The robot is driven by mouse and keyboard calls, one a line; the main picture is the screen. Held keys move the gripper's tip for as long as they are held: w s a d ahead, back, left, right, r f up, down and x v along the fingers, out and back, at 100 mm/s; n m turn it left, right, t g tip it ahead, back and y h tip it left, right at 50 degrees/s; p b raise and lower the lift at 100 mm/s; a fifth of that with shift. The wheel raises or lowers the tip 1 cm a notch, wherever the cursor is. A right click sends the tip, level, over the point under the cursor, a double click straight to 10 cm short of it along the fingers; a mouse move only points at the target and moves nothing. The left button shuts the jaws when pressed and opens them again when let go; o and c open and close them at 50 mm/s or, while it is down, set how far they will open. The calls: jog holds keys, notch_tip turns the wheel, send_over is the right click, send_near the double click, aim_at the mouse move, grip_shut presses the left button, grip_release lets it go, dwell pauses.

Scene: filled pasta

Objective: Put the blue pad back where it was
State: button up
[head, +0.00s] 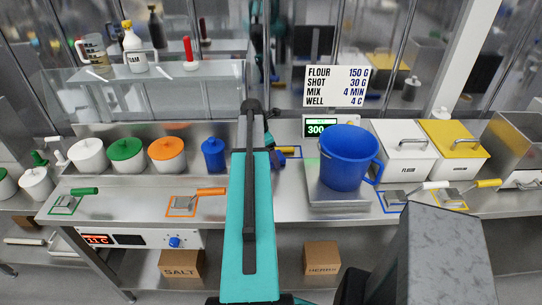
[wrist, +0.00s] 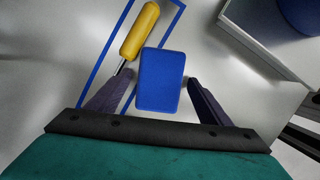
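The blue pad (wrist: 160,80) is a flat blue rectangle in the wrist view, in the middle between the fingers of my gripper (wrist: 161,76). My gripper is open, with one dark finger on each side of the pad and small gaps showing. I cannot tell how far the fingertips are above the steel top. A yellow-handled tool (wrist: 140,32) lies just left of and beyond the pad, over a blue outline (wrist: 105,50) on the worktop. In the head view the yellow handle (head: 290,151) shows just right of my arm, which hides my gripper and most of that spot.
A blue jug (head: 345,160) stands on a scale (head: 338,196) to the right. White (head: 405,160) and yellow-lidded (head: 452,155) bins stand farther right. Orange (head: 166,155), green (head: 126,155) and blue (head: 213,156) containers stand left. Scrapers lie in outlines along the front.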

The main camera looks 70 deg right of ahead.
jog(key=shift+r, duration=0.2)
jog(key=b+v, duration=0.3)
jog(key=v, duration=0.9)
dwell(0.4)
jog(key=shift+w+f, duration=0.1)
dwell(0.6)
